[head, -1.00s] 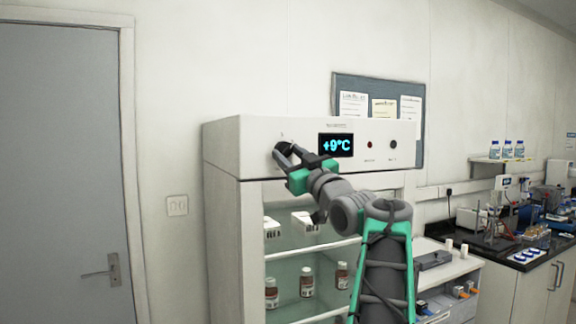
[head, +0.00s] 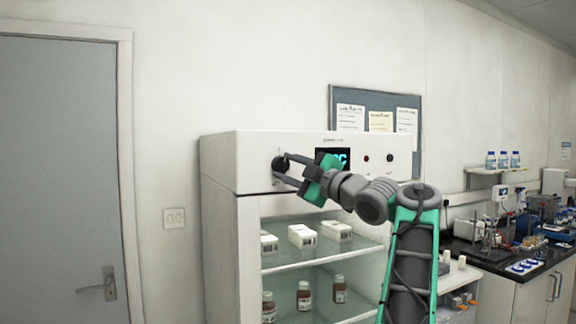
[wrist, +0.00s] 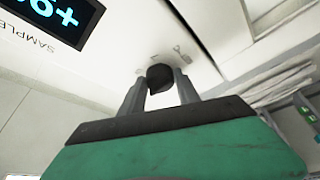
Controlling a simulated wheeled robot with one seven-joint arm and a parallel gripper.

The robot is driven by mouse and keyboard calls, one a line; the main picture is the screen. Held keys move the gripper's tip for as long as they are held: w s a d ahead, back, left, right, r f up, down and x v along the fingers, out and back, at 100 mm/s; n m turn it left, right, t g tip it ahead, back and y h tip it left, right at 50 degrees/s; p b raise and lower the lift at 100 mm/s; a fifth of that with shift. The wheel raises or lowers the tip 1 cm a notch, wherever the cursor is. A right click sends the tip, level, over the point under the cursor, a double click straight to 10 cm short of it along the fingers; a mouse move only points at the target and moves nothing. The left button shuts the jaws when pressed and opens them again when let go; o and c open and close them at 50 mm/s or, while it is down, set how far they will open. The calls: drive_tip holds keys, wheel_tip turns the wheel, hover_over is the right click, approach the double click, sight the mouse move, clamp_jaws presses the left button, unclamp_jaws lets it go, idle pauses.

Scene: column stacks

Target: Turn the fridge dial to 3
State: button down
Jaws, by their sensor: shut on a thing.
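The dial is a round dark knob (head: 279,163) on the upper left of the fridge's white front panel (head: 262,146). It also shows in the wrist view (wrist: 160,77), with small marks on the panel around it. My gripper (head: 282,168) is shut on the dial, one finger on each side of it in the wrist view (wrist: 159,88). The number the dial points to is too small to read. The fridge display (head: 326,154) is partly covered by my gripper. In the wrist view the display (wrist: 55,18) is upside down and cut off, and seems to read +9.
A red light (head: 367,158) and a dark round fitting (head: 389,157) sit right of the display. Fridge shelves below hold white boxes (head: 302,236) and brown bottles (head: 304,295). A grey door (head: 60,180) stands left; a lab bench (head: 490,256) is at right.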

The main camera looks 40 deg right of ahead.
drive_tip(key=shift+n, duration=0.3)
drive_tip(key=c, duration=0.9)
unclamp_jaws()
drive_tip(key=s, duration=0.2)
drive_tip(key=s+f+b, duration=0.1)
drive_tip(key=s, duration=0.2)
drive_tip(key=s+b, duration=0.1)
drive_tip(key=s, duration=0.1)
drive_tip(key=shift+s+d+f, duration=0.2)
drive_tip(key=shift+s+d, duration=0.05)
drive_tip(key=shift+s, duration=0.1)
